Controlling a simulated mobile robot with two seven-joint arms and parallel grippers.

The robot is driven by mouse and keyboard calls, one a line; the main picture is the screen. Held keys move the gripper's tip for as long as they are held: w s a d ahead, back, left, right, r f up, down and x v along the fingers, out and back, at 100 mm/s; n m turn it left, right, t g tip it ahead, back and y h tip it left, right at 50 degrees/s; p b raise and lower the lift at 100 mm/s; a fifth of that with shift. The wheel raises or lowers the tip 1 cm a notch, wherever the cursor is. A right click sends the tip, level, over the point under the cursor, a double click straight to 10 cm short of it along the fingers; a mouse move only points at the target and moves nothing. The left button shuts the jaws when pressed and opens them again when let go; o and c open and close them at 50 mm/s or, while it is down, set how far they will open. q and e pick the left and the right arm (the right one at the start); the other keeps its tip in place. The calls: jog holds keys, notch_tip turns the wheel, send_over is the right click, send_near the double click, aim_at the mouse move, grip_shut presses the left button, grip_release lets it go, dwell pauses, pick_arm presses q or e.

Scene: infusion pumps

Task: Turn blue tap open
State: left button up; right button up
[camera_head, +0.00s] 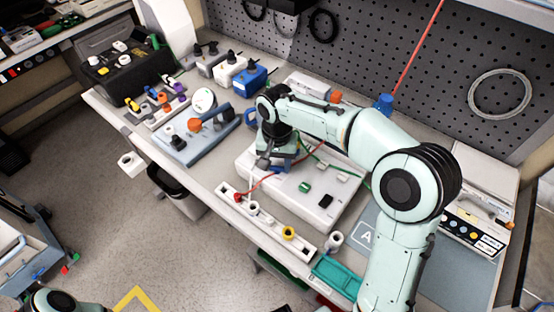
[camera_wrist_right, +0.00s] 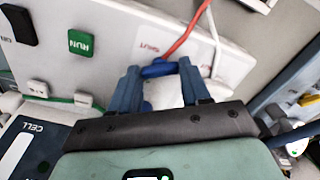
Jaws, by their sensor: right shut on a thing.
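The blue tap (camera_wrist_right: 158,69) shows in the right wrist view between the two dark blue fingers of my right gripper (camera_wrist_right: 160,84). The fingers are shut on it, beside a white block. A red tube and a white tube run up from near the tap. Red lettering that seems to read SHUT is on the white panel (camera_wrist_right: 225,68) by the tap. In the head view my right gripper (camera_head: 278,163) is low over the left part of the white pump housing (camera_head: 322,208), and my arm hides the tap. My left gripper is not in view.
A green RUN button (camera_wrist_right: 81,42) sits near the gripper. A white rail (camera_head: 265,215) with coloured ports lies along the bench front, with a teal tray (camera_head: 336,274) to its right. Blue and white boxes stand behind on the left. A red line hangs at the back.

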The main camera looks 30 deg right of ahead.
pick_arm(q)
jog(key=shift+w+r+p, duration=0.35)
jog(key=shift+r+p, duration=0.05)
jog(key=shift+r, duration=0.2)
pick_arm(e)
jog(key=shift+n, duration=2)
jog(key=o, duration=1.1)
jog(key=shift+c, duration=0.2)
